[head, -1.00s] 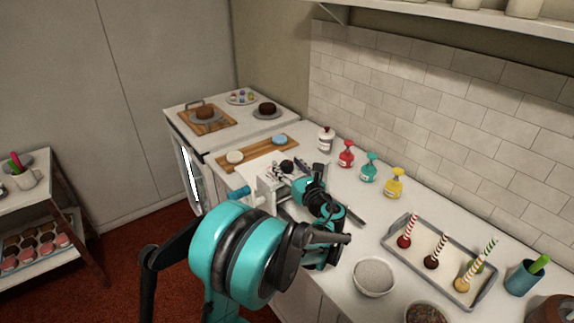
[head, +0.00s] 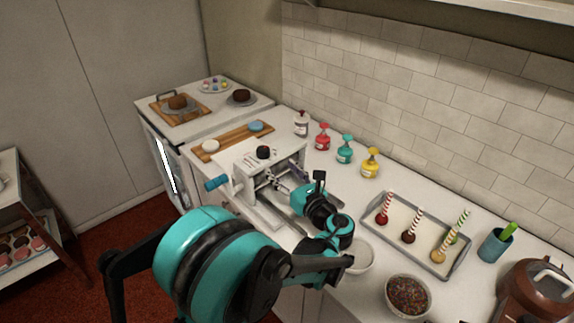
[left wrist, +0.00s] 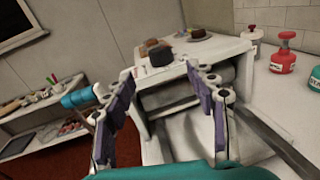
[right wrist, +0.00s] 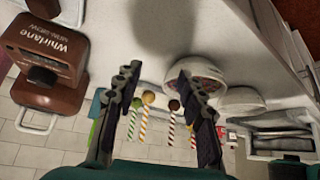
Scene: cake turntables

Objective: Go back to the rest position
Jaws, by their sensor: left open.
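My left gripper (head: 282,185) is open and empty, in front of the open side of a white box-like device (head: 266,163). In the left wrist view its two fingers (left wrist: 162,72) stand wide apart, with the device (left wrist: 205,75) behind them. My right gripper (right wrist: 155,75) shows only in the right wrist view, fingers apart and empty, over the counter.
A tray with striped cake pops (head: 452,268), a sprinkle bowl (head: 408,296) and a white bowl (head: 361,257) lie to the right. Red, teal (head: 345,150) and yellow bottles line the wall. A brown mixer (head: 535,290) stands at far right. A shelf rack (head: 30,225) is left.

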